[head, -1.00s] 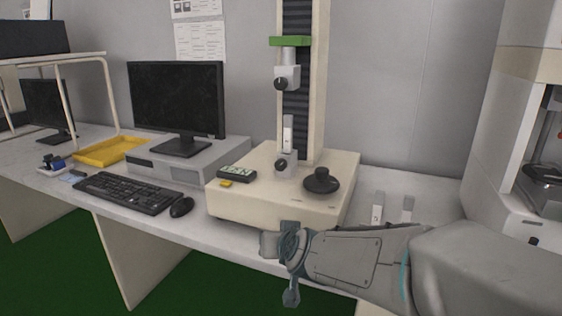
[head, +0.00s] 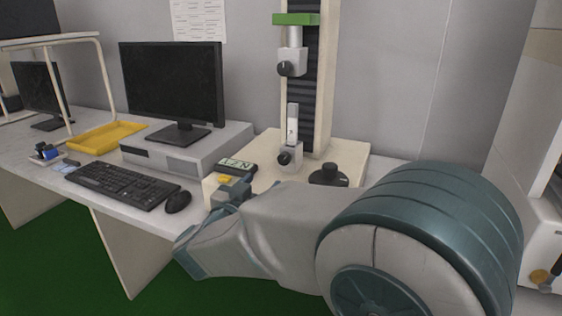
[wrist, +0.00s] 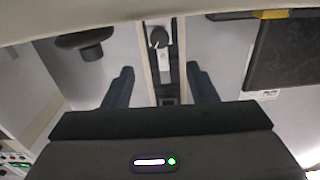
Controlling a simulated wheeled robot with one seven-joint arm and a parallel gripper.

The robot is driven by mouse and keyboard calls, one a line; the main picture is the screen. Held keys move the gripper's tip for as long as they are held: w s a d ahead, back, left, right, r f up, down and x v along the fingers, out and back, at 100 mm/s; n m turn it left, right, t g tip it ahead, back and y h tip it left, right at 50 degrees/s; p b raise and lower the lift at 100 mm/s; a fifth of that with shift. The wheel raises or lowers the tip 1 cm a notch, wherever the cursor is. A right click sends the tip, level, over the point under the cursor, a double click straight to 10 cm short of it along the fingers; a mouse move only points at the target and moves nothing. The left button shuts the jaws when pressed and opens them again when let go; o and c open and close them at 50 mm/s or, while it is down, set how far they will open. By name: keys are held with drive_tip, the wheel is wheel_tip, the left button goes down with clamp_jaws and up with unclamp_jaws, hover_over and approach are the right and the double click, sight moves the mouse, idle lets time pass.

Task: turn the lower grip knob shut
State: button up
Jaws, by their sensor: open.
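The lower grip (head: 291,158) is a small grey block with a black knob (head: 284,157) on its front, on the cream base of the testing machine (head: 265,148). A pale flat specimen (head: 292,125) stands upright in it. In the wrist view, turned upside down, the lower grip knob (wrist: 158,37) lies ahead, between the lines of the two fingers. My gripper (wrist: 160,68) is open and empty, its fingers apart and short of the knob. In the head view the gripper end (head: 232,192) is partly hidden by my arm at the machine's front.
The upper grip (head: 291,64) with its own knob hangs below a green bar (head: 295,19). A black round dial (head: 328,175) is right of the lower grip. A small display (head: 238,166) is left. Monitor (head: 172,85), keyboard (head: 122,185) and mouse (head: 178,201) stand further left.

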sight(283, 160)
drive_tip(key=b+x, duration=0.2)
drive_tip(key=x, duration=1)
drive_tip(key=shift+w+d, duration=0.1)
